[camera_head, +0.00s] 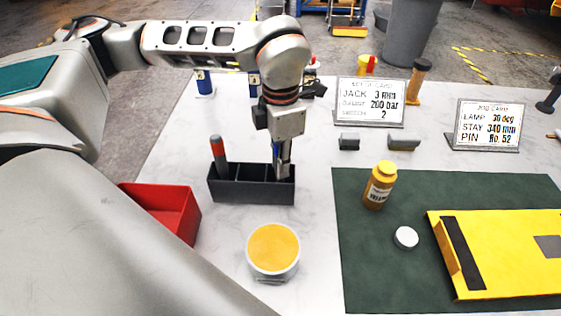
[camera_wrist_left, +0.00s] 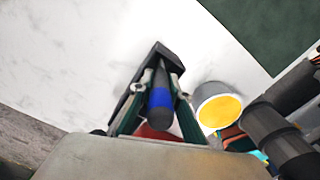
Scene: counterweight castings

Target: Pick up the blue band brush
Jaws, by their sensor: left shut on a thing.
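The blue band brush (camera_wrist_left: 160,98) shows in the left wrist view as a dark handle with a blue band, between the two fingers of my left gripper (camera_wrist_left: 156,112). My left gripper also shows in the head view (camera_head: 281,168), pointing down at the right end of a dark divided holder (camera_head: 250,191). It is shut on the brush's handle. The lower part of the brush is hidden by the holder and fingers, so I cannot tell whether it touches the floor of the holder. A brush with a red band (camera_head: 218,156) stands in the left compartment. My right gripper is not in view.
A red bin (camera_head: 184,215) stands left of the holder, and a white tub with a yellow top (camera_head: 273,249) in front. A yellow bottle (camera_head: 380,186), a white cap (camera_head: 406,238) and a yellow panel (camera_head: 500,262) are on the green mat (camera_head: 365,270). Sign cards (camera_head: 370,101) stand behind.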

